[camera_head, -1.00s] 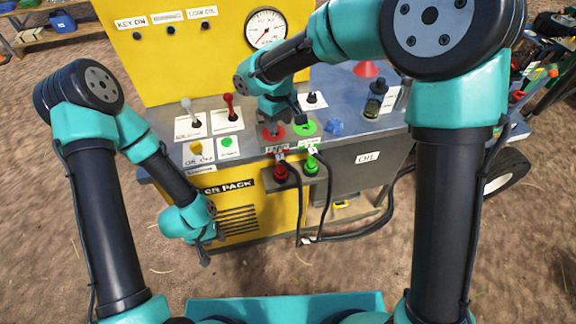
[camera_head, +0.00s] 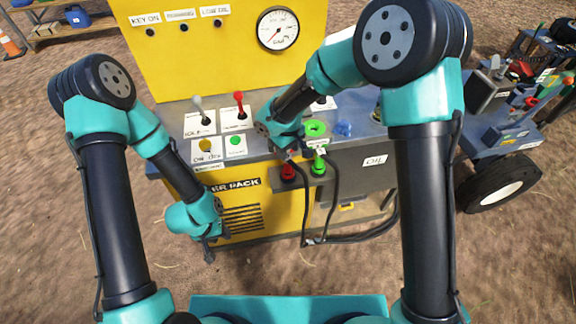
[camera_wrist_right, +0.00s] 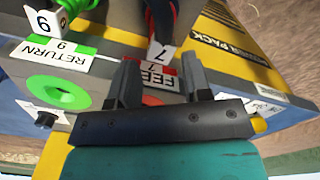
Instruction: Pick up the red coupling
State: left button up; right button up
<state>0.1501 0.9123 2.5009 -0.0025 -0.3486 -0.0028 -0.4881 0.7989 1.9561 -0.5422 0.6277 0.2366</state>
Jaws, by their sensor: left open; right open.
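The red coupling (camera_head: 288,172) sits on the front of the yellow power pack, with a black hose below it. The green coupling (camera_head: 319,167) sits just to its right. My right gripper (camera_head: 292,152) is just above the red coupling. In the right wrist view my right gripper (camera_wrist_right: 158,75) is open, with the red-and-white FEED label (camera_wrist_right: 160,78) seen between its fingers. The red coupling (camera_wrist_right: 154,50) shows beyond the fingertips, partly hidden, near a white tag marked 7. My left gripper (camera_head: 208,250) hangs open and empty in front of the power pack's lower left.
Levers (camera_head: 240,105) and a gauge (camera_head: 278,30) stand behind. Black hoses (camera_head: 335,237) loop below the couplings. A wheeled machine (camera_head: 500,140) stands at right.

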aim_at(288, 161)
jog(key=shift+f, duration=0.3)
jog(key=shift+s+f, duration=0.15)
jog(key=shift+f, duration=2.35)
jog(key=shift+c, duration=0.3)
jog(key=c, duration=0.7)
jog(key=shift+o, duration=0.2)
jog(key=shift+r, duration=0.15)
